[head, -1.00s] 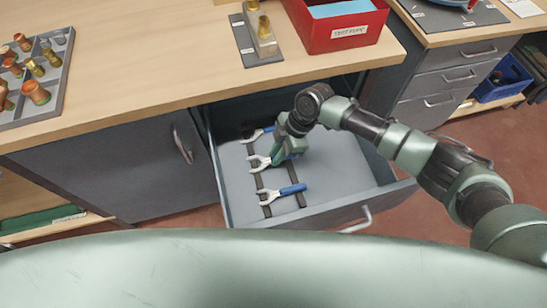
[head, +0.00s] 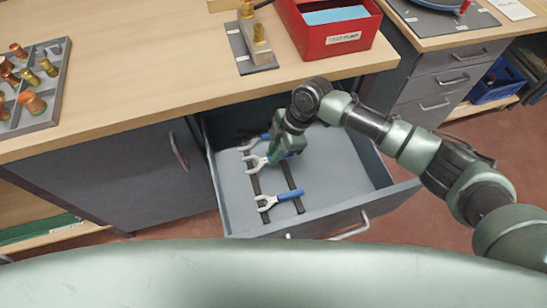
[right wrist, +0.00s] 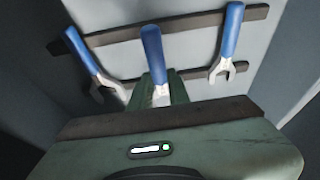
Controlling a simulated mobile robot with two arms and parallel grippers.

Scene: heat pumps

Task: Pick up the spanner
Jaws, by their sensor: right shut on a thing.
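Three spanners with blue handles and silver open jaws are at the open drawer (head: 335,200). My right gripper (head: 275,158) reaches down into the drawer and is shut on the middle spanner (head: 253,163), which is partly hidden by the fingers. In the right wrist view, the held spanner's blue handle (right wrist: 152,48) sticks out beyond the gripper (right wrist: 160,95). The far spanner (head: 265,137) and the near spanner (head: 282,197) lie across dark strips on either side. Any gap under the held spanner is hard to judge. My left gripper is not in view.
The wooden worktop (head: 150,100) overhangs the drawer's back. On it are a red box (head: 340,42), a block with brass fittings (head: 255,45) and a grey tray of fittings (head: 45,115). The drawer's front wall (head: 330,215) and sides surround my gripper. The drawer's right part is empty.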

